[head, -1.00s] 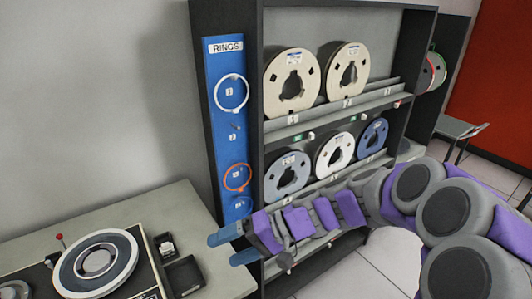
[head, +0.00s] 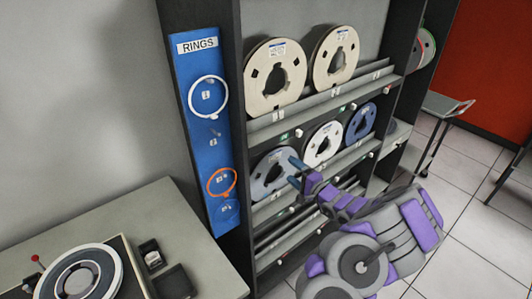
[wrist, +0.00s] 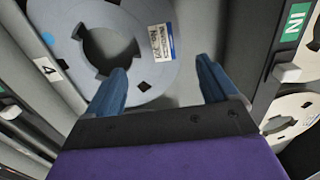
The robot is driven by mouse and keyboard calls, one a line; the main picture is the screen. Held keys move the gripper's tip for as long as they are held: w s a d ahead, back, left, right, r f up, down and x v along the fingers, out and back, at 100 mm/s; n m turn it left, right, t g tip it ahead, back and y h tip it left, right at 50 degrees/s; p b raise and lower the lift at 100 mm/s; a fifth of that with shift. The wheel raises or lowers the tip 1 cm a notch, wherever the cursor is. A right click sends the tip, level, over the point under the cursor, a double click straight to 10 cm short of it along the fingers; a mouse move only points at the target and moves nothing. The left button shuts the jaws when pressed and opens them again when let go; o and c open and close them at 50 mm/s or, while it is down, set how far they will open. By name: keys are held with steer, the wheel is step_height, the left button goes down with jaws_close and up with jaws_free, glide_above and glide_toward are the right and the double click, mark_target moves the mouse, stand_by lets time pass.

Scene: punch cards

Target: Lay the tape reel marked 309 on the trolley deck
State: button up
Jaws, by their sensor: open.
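A grey-blue reel (head: 262,188) stands at the left of the lower shelf row. It fills the upper left of the wrist view (wrist: 140,14), with a white and blue label (wrist: 162,43) whose print is too blurred to read. My gripper (head: 296,172) is open and empty at this reel's right side. In the wrist view its blue fingers (wrist: 161,68) point at the reel's labelled side, with nothing between them. No reel's number is legible in the head view. A grey-topped stand (head: 446,106) at the right may be the trolley; I cannot tell.
A white reel (head: 323,146) and a blue reel (head: 361,123) share that row. Two cream reels (head: 274,78) stand above. A blue RINGS board (head: 207,130) hangs left of the rack. A desk with a tape deck (head: 80,275) is front left. Tiled floor is open at the right.

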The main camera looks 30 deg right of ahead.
mark_target(276, 155)
steer(key=w, duration=0.3)
steer(key=w+b, duration=0.1)
steer(key=w, duration=0.2)
steer(key=shift+w+a+f+b, duration=0.15)
steer(key=shift+w+b, duration=0.15)
steer(key=shift+w+a+b, duration=0.25)
steer(key=shift+w+b, duration=0.4)
steer(key=shift+w, duration=0.5)
steer(key=shift+d, duration=0.1)
steer(key=shift+c, duration=0.4)
steer(key=c, duration=1.1)
steer(key=shift+w+r, duration=0.15)
steer(key=shift+r, duration=0.45)
steer(key=shift+c, duration=0.2)
step_height(276, 155, up, 7)
steer(key=p, duration=0.1)
